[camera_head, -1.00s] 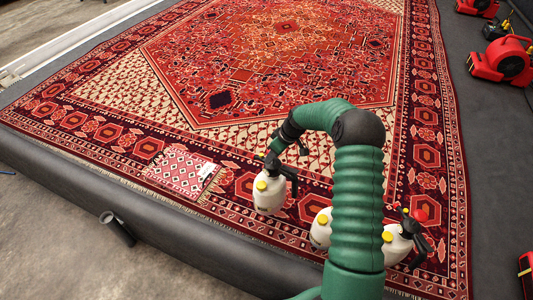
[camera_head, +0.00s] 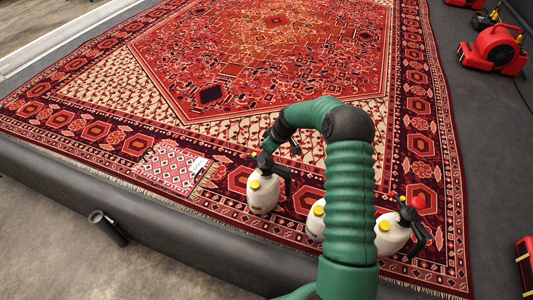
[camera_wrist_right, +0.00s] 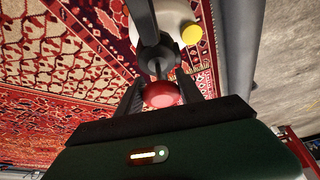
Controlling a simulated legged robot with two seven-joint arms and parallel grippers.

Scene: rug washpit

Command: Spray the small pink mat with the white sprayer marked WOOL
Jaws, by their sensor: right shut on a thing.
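The small pink mat (camera_head: 168,172) lies flat on the large red rug near its front edge, a small white tag at its right end. My right gripper (camera_head: 277,155) is shut on a white sprayer (camera_head: 263,195) with a yellow cap, to the right of the mat. In the right wrist view my gripper (camera_wrist_right: 158,82) is at the sprayer's dark top, by a red knob; the white body (camera_wrist_right: 172,16) shows beyond. I cannot read any marking on it, nor tell whether its base touches the rug. My left gripper is not in view.
Two more white sprayers stand on the rug: one (camera_head: 315,226) partly hidden behind my arm, another (camera_head: 390,236) to its right. A dark cylinder (camera_head: 108,228) is at the platform's front edge. Red blowers (camera_head: 495,50) are at the right. The rug's middle is clear.

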